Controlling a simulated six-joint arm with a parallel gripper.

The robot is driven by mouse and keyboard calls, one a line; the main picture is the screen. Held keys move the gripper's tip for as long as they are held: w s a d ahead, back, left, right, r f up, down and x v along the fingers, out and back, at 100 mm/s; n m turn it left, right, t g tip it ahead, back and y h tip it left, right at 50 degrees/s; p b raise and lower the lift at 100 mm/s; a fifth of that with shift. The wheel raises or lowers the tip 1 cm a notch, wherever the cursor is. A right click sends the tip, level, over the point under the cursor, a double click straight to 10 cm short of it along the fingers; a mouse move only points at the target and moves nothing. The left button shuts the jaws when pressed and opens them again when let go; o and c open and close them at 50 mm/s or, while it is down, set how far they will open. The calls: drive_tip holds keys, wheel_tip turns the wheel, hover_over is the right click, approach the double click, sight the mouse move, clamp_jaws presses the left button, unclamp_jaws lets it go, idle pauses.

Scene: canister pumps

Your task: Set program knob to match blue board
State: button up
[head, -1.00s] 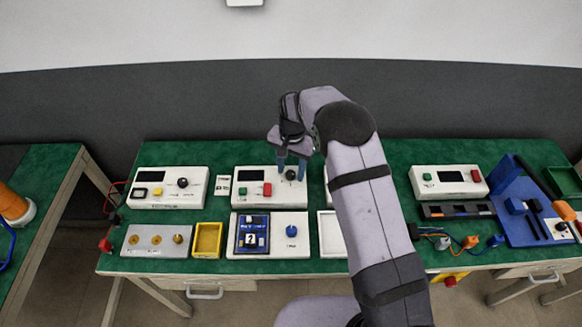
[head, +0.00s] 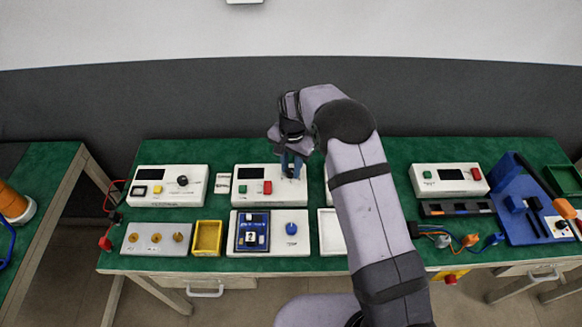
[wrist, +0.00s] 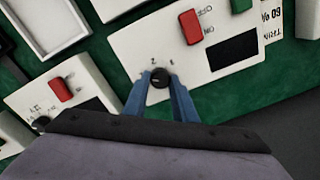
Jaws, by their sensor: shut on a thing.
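My gripper (head: 291,166) reaches down over the white panel (head: 241,198) with a dark display, a green button and a red switch. In the wrist view, its two blue fingers (wrist: 159,82) are shut on a black knob (wrist: 159,78), one finger on each side. Small printed marks show around the knob. In the head view the fingers mostly hide this knob. The blue board (head: 252,233) is in the white panel in front, with pale tiles on it, one showing a "2"-like mark. A blue knob (head: 291,228) sits to its right.
A similar white panel (head: 150,198) with a black knob stands to the left, near a yellow tray (head: 207,238) and a grey plate (head: 146,249). My arm covers the panels right of centre. Another white panel (head: 448,191) stands further right.

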sight(291, 172)
drive_tip(key=m+b, duration=0.1)
drive_tip(key=m, duration=0.9)
drive_tip(key=shift+m+b, duration=0.3)
drive_tip(key=shift+m, duration=0.1)
idle(0.3)
drive_tip(key=o, duration=1)
drive_tip(key=shift+s, duration=0.1)
drive_tip(key=shift+o, duration=0.2)
drive_tip(key=shift+r, duration=0.15)
drive_tip(key=shift+r+b, duration=1)
drive_tip(key=shift+r, duration=2.55)
drive_tip(key=shift+s, duration=0.1)
